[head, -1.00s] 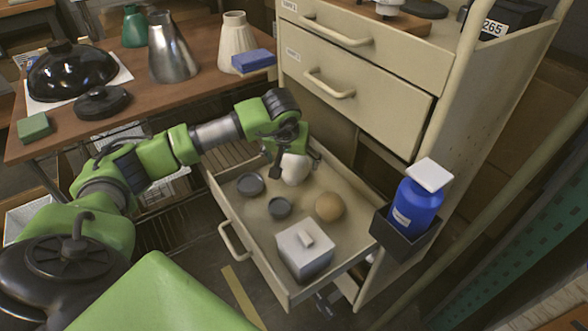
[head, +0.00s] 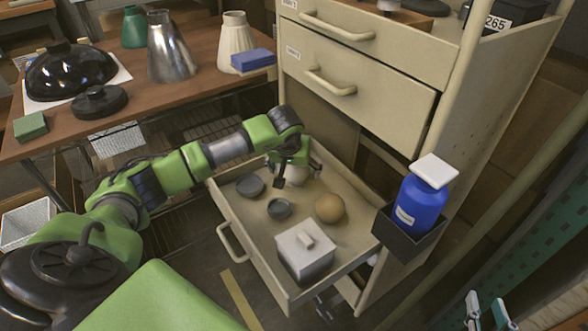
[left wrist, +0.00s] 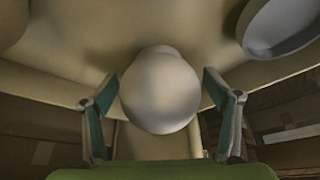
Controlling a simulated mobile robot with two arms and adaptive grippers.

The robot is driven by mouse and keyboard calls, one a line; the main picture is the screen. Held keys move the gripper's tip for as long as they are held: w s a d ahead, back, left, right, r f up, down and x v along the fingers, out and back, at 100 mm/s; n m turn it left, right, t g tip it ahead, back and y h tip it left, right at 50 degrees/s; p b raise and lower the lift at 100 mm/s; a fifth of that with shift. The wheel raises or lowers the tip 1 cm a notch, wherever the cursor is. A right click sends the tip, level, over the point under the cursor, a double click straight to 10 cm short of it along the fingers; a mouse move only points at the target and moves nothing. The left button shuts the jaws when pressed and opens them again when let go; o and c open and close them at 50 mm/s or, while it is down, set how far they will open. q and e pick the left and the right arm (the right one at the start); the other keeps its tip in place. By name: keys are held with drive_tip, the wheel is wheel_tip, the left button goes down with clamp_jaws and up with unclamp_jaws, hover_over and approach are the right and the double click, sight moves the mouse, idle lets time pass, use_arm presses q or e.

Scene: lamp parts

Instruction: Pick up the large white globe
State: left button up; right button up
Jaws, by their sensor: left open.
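The large white globe (head: 297,175) sits at the back of the open drawer, partly hidden by my left gripper (head: 294,179). In the left wrist view the globe (left wrist: 160,92) is round with a short neck, and it lies between the two fingers of my left gripper (left wrist: 162,108). The gripper is open, with a gap on each side of the globe. My right gripper (head: 487,308) shows at the bottom right edge of the head view, its fingers apart and empty, far from the drawer.
The drawer (head: 262,275) also holds a tan ball (head: 330,208), a white box (head: 305,254) and two grey round dishes (head: 250,186), (head: 279,208). The closed drawers (head: 365,75) rise behind it. A blue bottle (head: 420,205) stands in a black holder at the drawer's right.

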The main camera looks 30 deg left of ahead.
use_arm(q)
drive_tip(key=c, duration=1.2)
drive_tip(key=shift+o, duration=0.2)
drive_tip(key=shift+r, duration=0.2)
